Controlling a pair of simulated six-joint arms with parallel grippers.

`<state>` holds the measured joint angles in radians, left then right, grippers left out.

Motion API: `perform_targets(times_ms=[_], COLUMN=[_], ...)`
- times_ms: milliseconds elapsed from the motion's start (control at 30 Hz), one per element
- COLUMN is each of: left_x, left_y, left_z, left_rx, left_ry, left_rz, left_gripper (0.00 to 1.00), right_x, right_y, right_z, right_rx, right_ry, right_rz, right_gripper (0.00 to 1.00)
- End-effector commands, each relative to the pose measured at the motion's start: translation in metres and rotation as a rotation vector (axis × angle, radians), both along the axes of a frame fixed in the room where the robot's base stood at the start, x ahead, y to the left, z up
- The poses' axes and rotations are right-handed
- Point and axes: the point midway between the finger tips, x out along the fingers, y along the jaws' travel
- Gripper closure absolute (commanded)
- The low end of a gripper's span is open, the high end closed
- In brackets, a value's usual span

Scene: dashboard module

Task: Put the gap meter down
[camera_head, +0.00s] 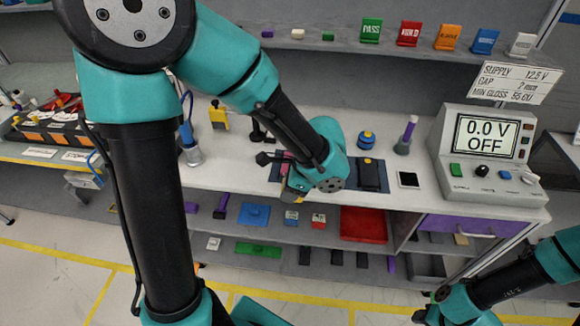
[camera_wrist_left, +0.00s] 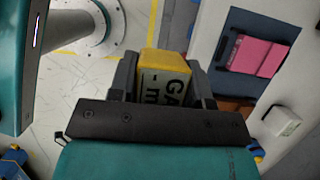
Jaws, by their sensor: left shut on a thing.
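The gap meter (camera_wrist_left: 165,78) is a yellow block with a white label reading "GA" and "- m", partly cut off by the gripper. My left gripper (camera_wrist_left: 163,85) is shut on it, with a dark finger on each side. In the wrist view, the meter shows over the floor, beside the bench edge. In the head view, my left wrist hangs over the bench's front edge by the dark blue mat (camera_head: 275,172) and hides most of the meter. My right gripper (camera_head: 432,312) is at the lower right, away from the bench; its jaws are too small to read.
Pink blocks (camera_wrist_left: 258,55) lie on the mat. The power supply (camera_head: 484,150) reads "0.0 V OFF". A blue round item (camera_head: 366,140) stands behind. Shelves below hold a red tray (camera_head: 363,224).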

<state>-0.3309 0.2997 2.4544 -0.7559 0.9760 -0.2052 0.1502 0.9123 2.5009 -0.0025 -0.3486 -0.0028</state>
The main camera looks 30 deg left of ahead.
Motion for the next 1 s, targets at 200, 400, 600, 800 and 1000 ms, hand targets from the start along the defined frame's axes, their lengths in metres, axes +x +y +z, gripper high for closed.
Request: perform_targets(times_ms=[200,400,600,800,1000], left_x=[0.013,0.045,0.081,0.116,0.136], left_y=[0.008,0.028,0.050,0.072,0.084], left_z=[-0.002,-0.006,-0.009,-0.013,-0.015], left_rx=[0.000,0.001,0.000,0.001,0.001], left_ry=[0.001,0.001,-0.001,0.001,0.001], left_rz=[0.003,0.006,0.004,0.004,0.001], left_gripper=[0.83,0.83,0.83,0.83,0.83], right_x=[0.000,0.000,0.000,0.000,0.000], right_y=[0.000,0.000,0.000,0.000,0.000], right_z=[0.000,0.000,0.000,0.000,0.000], right_rx=[0.000,0.000,0.000,0.000,0.000], right_ry=[0.000,0.000,0.000,0.000,0.000], right_rz=[0.000,0.000,0.000,0.000,0.000], right_gripper=[0.57,0.57,0.57,0.57,0.57])
